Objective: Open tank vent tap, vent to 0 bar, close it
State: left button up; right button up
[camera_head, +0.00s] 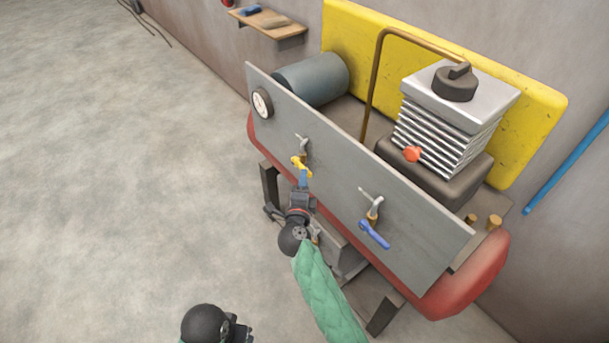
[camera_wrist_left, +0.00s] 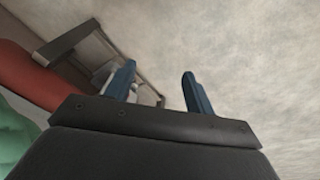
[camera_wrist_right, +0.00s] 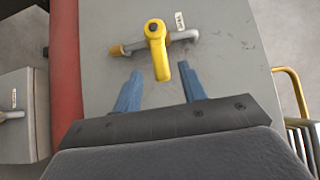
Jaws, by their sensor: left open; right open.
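A yellow-handled tap (camera_head: 301,165) sits on the grey panel (camera_head: 345,185) of the compressor. In the right wrist view the yellow handle (camera_wrist_right: 157,50) points down toward my fingers, with a small label beside it. A blue-handled tap (camera_head: 374,234) is further right on the same panel. A round gauge (camera_head: 262,103) is at the panel's left end; its reading is too small to tell. My right gripper (camera_head: 303,180) is open, just below the yellow handle, with the handle's end between the fingertips' lines in the right wrist view (camera_wrist_right: 163,92). My left gripper (camera_wrist_left: 160,88) is open and empty, low and away from the panel.
The red tank (camera_head: 468,275) lies under the panel on dark legs. A finned compressor head (camera_head: 445,125) with an orange-red knob stands behind it, before a yellow board (camera_head: 535,110). A wooden shelf (camera_head: 268,24) is on the wall. The floor at left is clear.

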aim_at(302, 167)
pick_arm(q)
jog(key=shift+w+d+f, duration=0.1)
jog(key=shift+w+f, duration=0.2)
jog(key=shift+f, duration=0.6)
pick_arm(e)
jog(key=shift+w+d, duration=0.25)
jog(key=shift+w, duration=1.05)
grip_shut()
